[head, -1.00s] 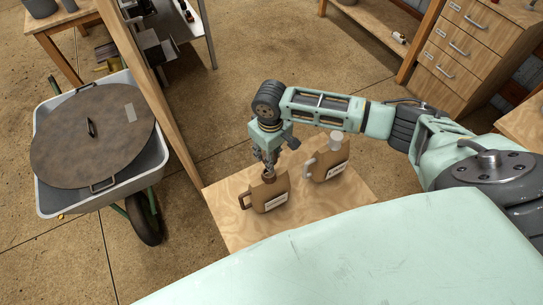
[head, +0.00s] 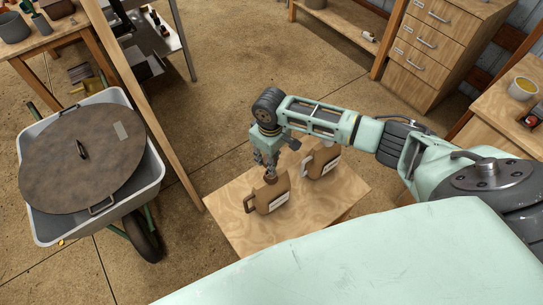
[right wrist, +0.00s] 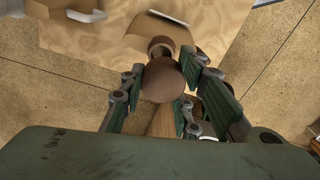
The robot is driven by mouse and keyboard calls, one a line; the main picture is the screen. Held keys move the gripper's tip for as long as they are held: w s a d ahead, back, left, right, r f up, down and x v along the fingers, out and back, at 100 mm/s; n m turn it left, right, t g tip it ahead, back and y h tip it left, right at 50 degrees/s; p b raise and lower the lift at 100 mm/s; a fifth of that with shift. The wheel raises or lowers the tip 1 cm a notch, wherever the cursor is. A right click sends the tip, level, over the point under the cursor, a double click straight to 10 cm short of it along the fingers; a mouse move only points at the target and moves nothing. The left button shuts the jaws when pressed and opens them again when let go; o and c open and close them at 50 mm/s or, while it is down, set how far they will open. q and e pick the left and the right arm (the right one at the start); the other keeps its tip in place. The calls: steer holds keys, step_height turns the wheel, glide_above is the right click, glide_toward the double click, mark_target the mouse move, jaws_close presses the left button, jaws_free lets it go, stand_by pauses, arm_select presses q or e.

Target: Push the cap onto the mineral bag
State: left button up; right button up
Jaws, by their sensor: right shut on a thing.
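A brown mineral bag (head: 270,196) with a loop handle and a white label stands on the small wooden table. My right gripper (head: 268,169) is above its top, shut on a round brown cap (right wrist: 163,80). In the right wrist view the fingers sit on both sides of the cap, and the bag's round neck (right wrist: 161,46) shows just beyond it. I cannot tell whether cap and neck touch. A second brown bag (head: 322,160) with a pale handle stands behind to the right, its top hidden by my right arm. My left gripper is not in view.
The wooden table (head: 240,225) has bare room around the bags. A wheelbarrow (head: 45,225) with a round brown lid (head: 75,165) stands at the left, beside an upright wooden post (head: 150,120). Drawers (head: 440,45) stand at the back right.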

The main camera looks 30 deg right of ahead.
steer(key=shift+s+f, duration=0.1)
steer(key=shift+f, duration=0.75)
steer(key=shift+d+f+b, duration=0.1)
steer(key=shift+f+b, duration=0.25)
steer(key=shift+f, duration=0.55)
steer(key=shift+f+b, duration=0.4)
steer(key=shift+f, duration=0.15)
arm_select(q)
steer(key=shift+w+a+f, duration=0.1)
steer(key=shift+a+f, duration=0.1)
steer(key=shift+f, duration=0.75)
arm_select(e)
steer(key=shift+f, duration=0.15)
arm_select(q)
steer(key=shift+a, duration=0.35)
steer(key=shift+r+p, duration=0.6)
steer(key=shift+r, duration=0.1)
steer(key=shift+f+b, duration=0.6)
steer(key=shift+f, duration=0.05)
arm_select(e)
steer(key=shift+f, duration=1)
